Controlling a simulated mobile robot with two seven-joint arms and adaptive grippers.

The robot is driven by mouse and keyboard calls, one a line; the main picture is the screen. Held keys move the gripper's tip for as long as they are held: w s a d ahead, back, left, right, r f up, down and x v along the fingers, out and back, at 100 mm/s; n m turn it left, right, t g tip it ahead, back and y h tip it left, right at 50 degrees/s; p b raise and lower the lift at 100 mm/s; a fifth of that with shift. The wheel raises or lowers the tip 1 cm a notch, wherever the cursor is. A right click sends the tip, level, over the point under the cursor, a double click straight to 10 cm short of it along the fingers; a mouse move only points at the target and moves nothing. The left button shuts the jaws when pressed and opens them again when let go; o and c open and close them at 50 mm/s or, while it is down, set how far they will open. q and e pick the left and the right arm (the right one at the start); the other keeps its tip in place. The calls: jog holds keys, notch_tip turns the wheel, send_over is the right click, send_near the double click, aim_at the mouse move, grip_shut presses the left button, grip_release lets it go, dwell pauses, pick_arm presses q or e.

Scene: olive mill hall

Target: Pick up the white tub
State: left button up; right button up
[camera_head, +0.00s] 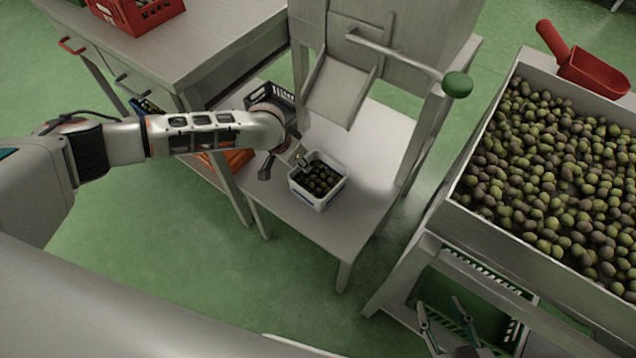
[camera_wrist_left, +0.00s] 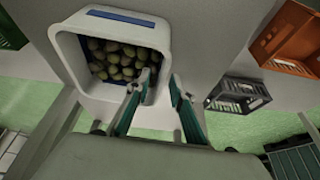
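The white tub (camera_head: 318,196), filled with dark olives, stands on the small metal table under the chute. In the left wrist view the tub (camera_wrist_left: 72,62) shows at upper left with a blue strip on its rim. My left gripper (camera_head: 284,166) is at the tub's upper-left side. In the left wrist view its fingers (camera_wrist_left: 161,80) are apart, one over the tub's inside and one outside, with the side wall between them. I see no firm contact with the wall. My right gripper (camera_head: 444,312) is open and empty at the bottom, far from the tub.
The metal table (camera_head: 341,236) has bare room around the tub. A chute (camera_head: 341,88) and a green-knobbed lever (camera_head: 457,85) stand behind it. A large olive bin (camera_head: 484,215) with a red scoop (camera_head: 593,70) is at right. A black crate (camera_head: 262,100) and an orange crate (camera_head: 236,158) sit left.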

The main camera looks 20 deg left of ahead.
pick_arm(q)
jog(key=shift+f, duration=0.1)
dwell(0.3)
grip_shut()
